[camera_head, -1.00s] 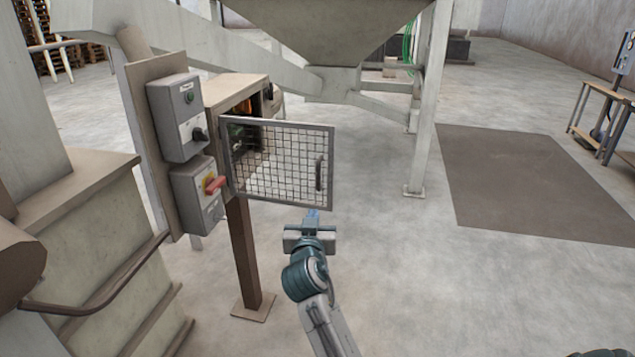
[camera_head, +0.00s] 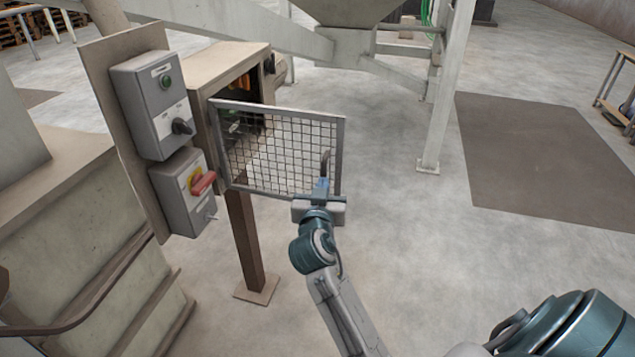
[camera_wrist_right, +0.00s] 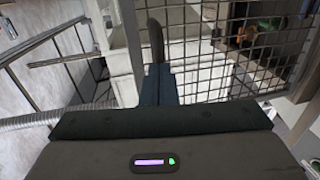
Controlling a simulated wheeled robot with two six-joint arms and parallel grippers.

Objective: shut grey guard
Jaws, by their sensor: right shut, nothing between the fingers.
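The grey guard (camera_head: 279,151) is a framed mesh door. It stands open, swung out from the front of the beige box (camera_head: 238,62). Its dark handle (camera_head: 325,163) is near the free edge on the right. My right gripper (camera_head: 321,186) is shut and empty, at the lower right of the guard, just below the handle. In the right wrist view the shut fingers (camera_wrist_right: 157,84) point toward the handle (camera_wrist_right: 156,42), with the mesh (camera_wrist_right: 210,60) to the right. Whether they touch the handle or frame I cannot tell. My left gripper is not in view.
A brown post (camera_head: 243,245) carries the box. A hopper leg (camera_head: 446,90) stands to the right. The floor in front is clear.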

